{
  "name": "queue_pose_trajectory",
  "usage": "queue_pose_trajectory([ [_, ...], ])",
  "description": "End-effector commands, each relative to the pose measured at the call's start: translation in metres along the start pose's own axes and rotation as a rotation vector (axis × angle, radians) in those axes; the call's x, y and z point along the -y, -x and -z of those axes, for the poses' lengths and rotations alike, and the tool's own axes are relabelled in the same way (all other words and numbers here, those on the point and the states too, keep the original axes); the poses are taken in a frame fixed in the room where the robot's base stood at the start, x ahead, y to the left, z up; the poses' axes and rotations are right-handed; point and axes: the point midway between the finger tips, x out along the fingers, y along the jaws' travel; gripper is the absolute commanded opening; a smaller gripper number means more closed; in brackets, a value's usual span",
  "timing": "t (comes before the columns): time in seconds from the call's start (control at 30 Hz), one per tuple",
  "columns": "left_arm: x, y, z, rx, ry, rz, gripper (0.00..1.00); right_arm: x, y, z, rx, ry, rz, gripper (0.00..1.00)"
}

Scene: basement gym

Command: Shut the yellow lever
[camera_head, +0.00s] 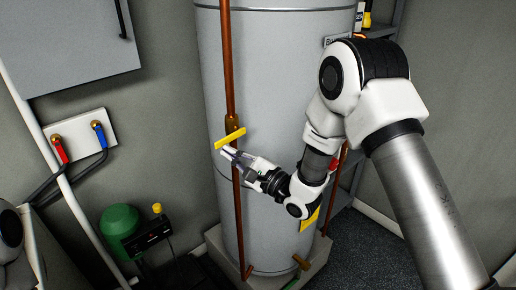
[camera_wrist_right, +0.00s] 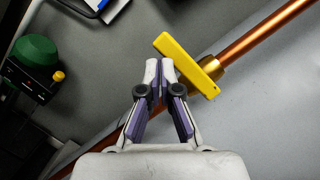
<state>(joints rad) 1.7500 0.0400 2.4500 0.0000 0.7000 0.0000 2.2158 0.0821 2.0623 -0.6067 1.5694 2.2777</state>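The yellow lever (camera_head: 230,139) sits on a brass valve (camera_head: 232,123) on the vertical copper pipe in front of the grey tank. It lies crosswise to the pipe, its right end slightly higher in the head view. In the right wrist view, the lever (camera_wrist_right: 186,64) is just right of the fingertips. My right gripper (camera_head: 227,153) is just below the lever's left part in the head view. Its fingertips (camera_wrist_right: 160,68) are together with nothing between them. Whether a finger touches the lever I cannot tell. My left gripper is not in view.
The grey tank (camera_head: 275,60) stands close behind the pipe (camera_head: 227,60). A wall plate (camera_head: 82,135) with red and blue handles is at left. A green rounded device (camera_head: 119,219) stands low at left. A shelf is behind the tank at right.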

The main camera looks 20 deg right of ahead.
Motion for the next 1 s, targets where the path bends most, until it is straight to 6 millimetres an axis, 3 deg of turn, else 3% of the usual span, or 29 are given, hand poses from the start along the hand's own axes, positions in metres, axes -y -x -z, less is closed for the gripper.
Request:
queue_pose_trajectory([
  [0.73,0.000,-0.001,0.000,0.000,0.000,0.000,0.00,0.000,-0.001,-0.002,0.002,0.001,-0.001,0.00],
  [0.87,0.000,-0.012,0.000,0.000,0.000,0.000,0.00,-0.010,0.002,0.011,-0.001,0.000,0.002,0.00],
  [1.0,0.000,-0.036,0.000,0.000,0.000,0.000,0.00,-0.031,0.009,0.036,-0.005,0.000,0.008,0.00],
])
